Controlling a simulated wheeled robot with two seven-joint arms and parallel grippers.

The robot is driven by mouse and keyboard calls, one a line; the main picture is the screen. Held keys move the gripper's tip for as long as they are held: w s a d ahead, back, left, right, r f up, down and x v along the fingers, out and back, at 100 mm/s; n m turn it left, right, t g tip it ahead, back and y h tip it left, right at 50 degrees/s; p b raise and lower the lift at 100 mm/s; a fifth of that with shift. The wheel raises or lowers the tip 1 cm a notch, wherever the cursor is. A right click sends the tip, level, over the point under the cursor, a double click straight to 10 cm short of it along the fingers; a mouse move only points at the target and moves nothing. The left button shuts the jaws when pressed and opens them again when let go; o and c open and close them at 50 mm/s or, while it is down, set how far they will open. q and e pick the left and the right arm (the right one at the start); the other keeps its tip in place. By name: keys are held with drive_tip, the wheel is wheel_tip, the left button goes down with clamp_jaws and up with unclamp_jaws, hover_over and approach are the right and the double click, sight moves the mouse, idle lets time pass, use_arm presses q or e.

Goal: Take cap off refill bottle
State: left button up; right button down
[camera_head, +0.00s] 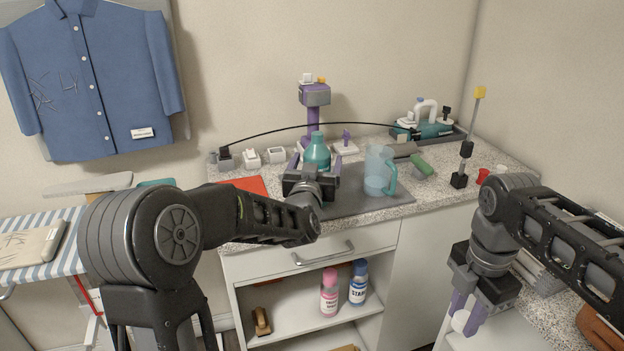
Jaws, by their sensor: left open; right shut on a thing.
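A teal bottle (317,151), likely the refill bottle, stands upright on the counter's grey mat. Its lower part is hidden behind my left gripper. My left gripper (314,168) is open, with one purple finger on each side of the bottle; I cannot tell whether they touch it. The bottle's neck rises above the fingers. My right gripper (466,314) points down at the lower right, far from the bottle. It is shut on a small white round piece (460,321), which looks like a cap.
A clear blue pitcher (376,172) stands right of the bottle on the grey mat (345,203). A green-handled brush (422,167) lies further right. A purple stand (314,97) and a black cable are behind. Pink (329,292) and blue (358,282) bottles stand on the shelf below.

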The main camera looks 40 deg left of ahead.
drive_tip(key=shift+f+b, duration=0.4)
drive_tip(key=shift+f, duration=0.15)
use_arm(q)
drive_tip(key=v, duration=0.8)
drive_tip(key=shift+s+d, duration=0.15)
drive_tip(key=shift+s, duration=0.15)
drive_tip(key=shift+f, duration=0.1)
